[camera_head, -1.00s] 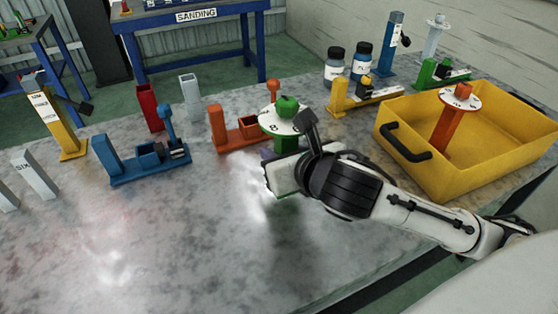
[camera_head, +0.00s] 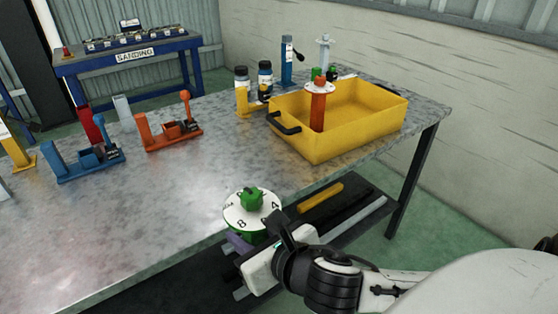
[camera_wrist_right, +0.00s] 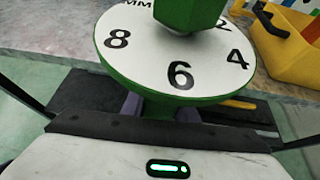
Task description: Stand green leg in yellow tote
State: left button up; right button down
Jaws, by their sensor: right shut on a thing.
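The green leg (camera_head: 250,200) has a white numbered disc near its top and a green knob above it. My right gripper (camera_head: 243,243) is shut on it below the disc and holds it roughly upright, in front of the table's front edge. The leg's lower part is hidden. In the right wrist view the green leg's disc (camera_wrist_right: 175,50) fills the middle, above my right gripper (camera_wrist_right: 160,108). The yellow tote (camera_head: 345,142) stands on the table, beyond and to the right of the leg. An orange leg (camera_head: 318,108) with a white disc stands upright inside the tote. My left gripper is not in view.
The tote's right part looks empty. Orange (camera_head: 170,138) and blue (camera_head: 85,165) fixtures stand at the left. A lower shelf holds bars (camera_head: 320,198).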

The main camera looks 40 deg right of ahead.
aim_at(348, 116)
jog(key=z, duration=0.1)
jog(key=k, duration=0.1)
jog(key=z, duration=3.25)
jog(key=i, duration=3.1)
jog(key=u, duration=4.3)
